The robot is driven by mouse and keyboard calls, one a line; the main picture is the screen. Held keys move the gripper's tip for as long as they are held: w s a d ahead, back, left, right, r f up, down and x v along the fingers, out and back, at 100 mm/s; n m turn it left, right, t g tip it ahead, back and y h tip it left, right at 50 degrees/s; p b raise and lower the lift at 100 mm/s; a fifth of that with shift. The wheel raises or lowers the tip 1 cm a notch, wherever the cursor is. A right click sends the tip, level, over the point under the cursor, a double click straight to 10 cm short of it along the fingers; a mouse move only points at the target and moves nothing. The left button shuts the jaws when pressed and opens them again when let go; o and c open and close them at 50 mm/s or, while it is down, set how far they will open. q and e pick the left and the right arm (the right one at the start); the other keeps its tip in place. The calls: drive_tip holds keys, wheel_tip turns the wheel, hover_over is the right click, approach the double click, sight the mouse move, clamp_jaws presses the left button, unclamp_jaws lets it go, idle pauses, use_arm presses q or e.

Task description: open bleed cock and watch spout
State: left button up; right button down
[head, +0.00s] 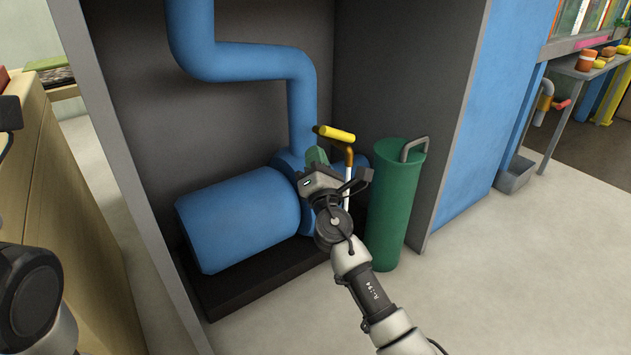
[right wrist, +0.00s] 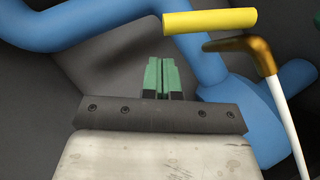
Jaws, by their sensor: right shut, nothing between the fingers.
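The bleed cock's yellow handle (head: 335,133) lies roughly crosswise above the blue pump; it also shows in the right wrist view (right wrist: 210,20). Beside it is the brass spout (head: 349,158), a bent tube in the right wrist view (right wrist: 250,48). A thin white column (right wrist: 291,125), looking like a water stream, runs down from the spout's mouth. My right gripper (head: 316,156) has green fingers, shut and empty, just below the handle's left end in the head view. In the right wrist view its fingers (right wrist: 160,76) are apart from the handle. My left gripper is out of view.
The blue pump (head: 238,220) with its pipe stands on a black plinth (head: 262,284) inside a grey bay. A green cylindrical container (head: 391,215) with a grey hook-shaped pipe at its rim stands right of my arm. Open floor (head: 530,270) lies to the right.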

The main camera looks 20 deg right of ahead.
sight(322, 133)
drive_tip(key=shift+w+d+r, duration=0.25)
drive_tip(key=shift+d+r, duration=0.05)
drive_tip(key=shift+r, duration=0.15)
drive_tip(key=shift+w+d+r, duration=0.2)
drive_tip(key=shift+d+r, duration=0.1)
drive_tip(key=shift+r, duration=0.15)
drive_tip(key=r+p, duration=0.1)
drive_tip(key=r+m+h+p, duration=0.1)
drive_tip(key=p, duration=0.1)
drive_tip(key=shift+w+d+m+g, duration=0.15)
drive_tip(key=shift+d+m+g, duration=0.1)
drive_tip(key=shift+m+g, duration=0.05)
drive_tip(key=shift+d+r+p, duration=0.1)
drive_tip(key=shift+p, duration=0.45)
drive_tip(key=shift+f+m, duration=0.2)
drive_tip(key=shift+m, duration=0.1)
